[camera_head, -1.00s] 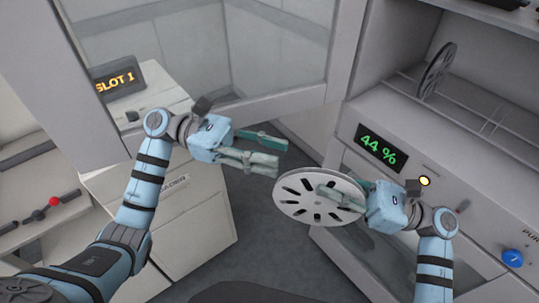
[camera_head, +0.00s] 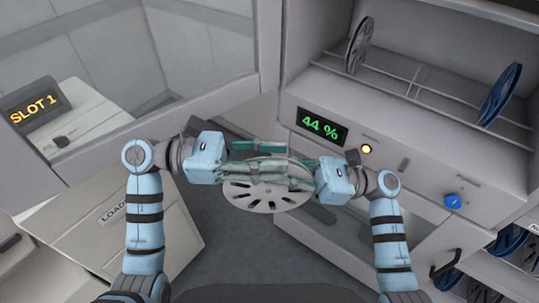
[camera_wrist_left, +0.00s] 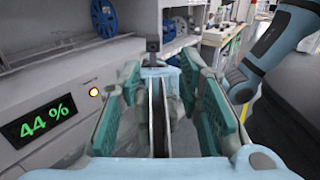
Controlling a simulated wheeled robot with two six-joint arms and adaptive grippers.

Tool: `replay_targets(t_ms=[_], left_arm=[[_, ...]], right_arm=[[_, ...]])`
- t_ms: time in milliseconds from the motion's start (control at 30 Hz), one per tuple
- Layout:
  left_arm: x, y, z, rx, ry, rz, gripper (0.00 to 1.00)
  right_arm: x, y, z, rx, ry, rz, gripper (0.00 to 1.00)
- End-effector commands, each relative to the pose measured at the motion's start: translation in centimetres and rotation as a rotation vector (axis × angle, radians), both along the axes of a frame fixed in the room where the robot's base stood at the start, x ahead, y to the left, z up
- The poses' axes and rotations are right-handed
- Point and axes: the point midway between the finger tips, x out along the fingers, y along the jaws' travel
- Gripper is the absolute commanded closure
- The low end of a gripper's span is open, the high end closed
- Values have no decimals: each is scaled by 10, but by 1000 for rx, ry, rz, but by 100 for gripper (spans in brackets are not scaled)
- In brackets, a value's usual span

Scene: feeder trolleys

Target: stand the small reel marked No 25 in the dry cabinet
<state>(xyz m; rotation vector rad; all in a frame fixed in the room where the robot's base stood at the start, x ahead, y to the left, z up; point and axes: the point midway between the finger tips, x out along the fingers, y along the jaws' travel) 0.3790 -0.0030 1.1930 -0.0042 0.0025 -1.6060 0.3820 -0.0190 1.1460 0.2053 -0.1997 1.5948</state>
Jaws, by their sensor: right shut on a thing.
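A grey slotted reel (camera_head: 262,198) is held out flat-tilted between my two arms in the head view; no number on it can be read. My right gripper (camera_head: 288,172) is shut on the reel from the right. My left gripper (camera_head: 262,161) is open, its teal fingers reaching over the reel from the left. In the left wrist view the reel (camera_wrist_left: 157,120) shows edge-on between the left fingers, with gaps on both sides. The dry cabinet (camera_head: 400,170) is at the right, its upper bay open, with wire rails inside.
A grey reel (camera_head: 360,45) and a blue reel (camera_head: 500,95) stand in the cabinet bay, with free rail between them. A green 44 % display (camera_head: 321,126) and a blue knob (camera_head: 452,201) are on its front. A glazed door panel (camera_head: 190,50) stands left; more reels (camera_head: 508,240) sit lower right.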

Motion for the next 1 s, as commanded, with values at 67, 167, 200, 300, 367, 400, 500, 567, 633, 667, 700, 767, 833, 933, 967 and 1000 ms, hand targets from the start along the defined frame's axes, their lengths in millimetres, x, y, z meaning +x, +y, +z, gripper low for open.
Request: replay_targets(t_ms=[67,167,200,300,367,400,500,567,633,667,700,767,833,933,967,1000], left_arm=[[0,0,0,0,0,0,83],[0,0,0,0,0,-1,99],[0,0,0,0,0,-1,100],[-1,0,0,0,0,-2,100],[-1,0,0,0,0,-3,100],[-1,0,0,0,0,-3,100],[0,1,0,0,0,-2,100],[0,1,0,0,0,-1,100],[0,1,0,0,0,-1,100],[0,1,0,0,0,-1,100],[0,1,0,0,0,-1,100],[0,1,0,0,0,-1,100],[0,1,0,0,0,-1,100],[0,1,0,0,0,0,100],[0,1,0,0,0,0,100],[0,0,0,0,0,0,100]], right_arm=[[0,0,0,0,0,0,100],[0,0,0,0,0,0,100],[0,0,0,0,0,-1,100],[1,0,0,0,1,-2,100],[1,0,0,0,1,-2,82],[1,0,0,0,1,-2,75],[0,0,0,0,1,-1,66],[0,0,0,0,1,-1,66],[0,0,0,0,0,-1,66],[0,0,0,0,0,-1,66],[0,0,0,0,0,0,66],[0,-1,0,0,1,0,66],[1,-7,-2,-1,1,-1,66],[2,-25,-8,-5,3,-2,66],[2,-33,-9,-5,3,-3,66],[2,-43,-13,-6,4,-1,66]])
